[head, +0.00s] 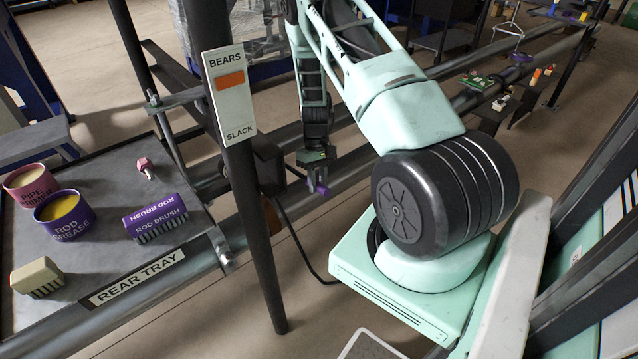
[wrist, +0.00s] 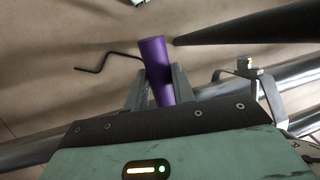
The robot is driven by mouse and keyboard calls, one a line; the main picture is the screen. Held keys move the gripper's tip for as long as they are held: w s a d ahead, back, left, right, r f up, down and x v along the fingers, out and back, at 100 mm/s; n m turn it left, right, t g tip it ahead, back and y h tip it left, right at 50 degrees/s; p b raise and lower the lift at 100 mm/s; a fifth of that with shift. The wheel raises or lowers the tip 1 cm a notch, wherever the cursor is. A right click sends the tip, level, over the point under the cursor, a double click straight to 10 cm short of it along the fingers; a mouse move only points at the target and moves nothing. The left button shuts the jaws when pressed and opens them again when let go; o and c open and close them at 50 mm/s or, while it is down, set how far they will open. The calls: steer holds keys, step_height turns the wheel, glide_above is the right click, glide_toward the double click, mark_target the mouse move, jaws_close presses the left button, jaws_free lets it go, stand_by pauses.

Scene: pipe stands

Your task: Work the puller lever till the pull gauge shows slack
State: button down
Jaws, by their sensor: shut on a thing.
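The pull gauge (head: 237,116) is a pale upright plate on a dark post, marked BEARS at the top and SLACK at the bottom. Its orange marker (head: 231,80) sits in the upper part, closer to BEARS. My gripper (head: 318,187) is low behind the post, to its right. In the wrist view my gripper (wrist: 158,86) is shut on a purple cylindrical grip (wrist: 154,52), which looks like the puller lever's handle. The grip sticks out beyond the fingertips. Where it joins the puller is hidden.
The rear tray (head: 100,190) at left holds a rod brush (head: 156,218), a rod grease pot (head: 63,217), a pipe primer pot (head: 32,186) and a pale brush (head: 38,277). The dark gauge post (head: 262,235) stands close to my arm. Long pipes run behind.

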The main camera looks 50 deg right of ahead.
steer(key=shift+g, duration=0.9)
steer(key=v, duration=0.2)
steer(key=p+v, duration=0.1)
steer(key=v, duration=0.1)
steer(key=shift+a+r, duration=0.15)
steer(key=shift+a, duration=0.15)
steer(key=c, duration=1.2)
jaws_free()
steer(key=shift+s, duration=0.1)
steer(key=shift+o, duration=0.2)
steer(key=b+v, duration=0.2)
steer(key=v, duration=1.5)
steer(key=shift+d, duration=0.35)
